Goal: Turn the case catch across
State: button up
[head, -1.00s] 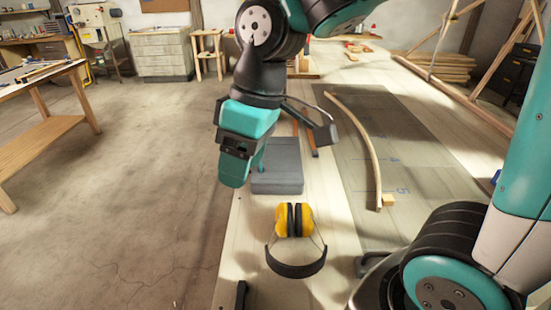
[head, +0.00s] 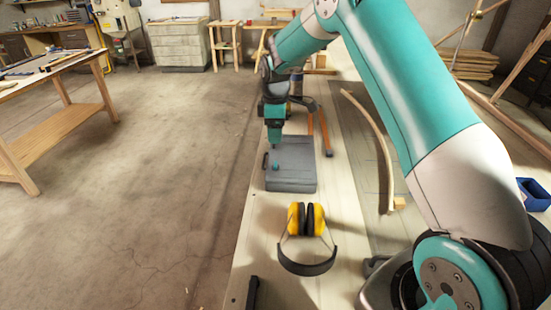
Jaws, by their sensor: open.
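The grey case (head: 292,180) lies flat on the long workbench. A small teal knob (head: 275,165), which looks like the catch, is on its top near the left side. A dark handle shows at the case's left edge. My gripper (head: 274,143) points down over the far left part of the case, beyond the knob and apart from it. It is open and holds nothing that I can see. The gap between its fingers is too small to make out from here.
Yellow ear defenders (head: 307,220) lie on the bench (head: 258,235) in front of the case. An orange-legged tool (head: 323,130) stands behind it to the right. A bent lath (head: 376,135) lies farther right, with a blue box (head: 534,194) at the right edge.

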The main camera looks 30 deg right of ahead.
aim_at(276, 164)
notch_tip(276, 164, down, 11)
jog(key=p, duration=0.2)
jog(key=shift+p, duration=0.35)
jog(key=c, duration=0.9)
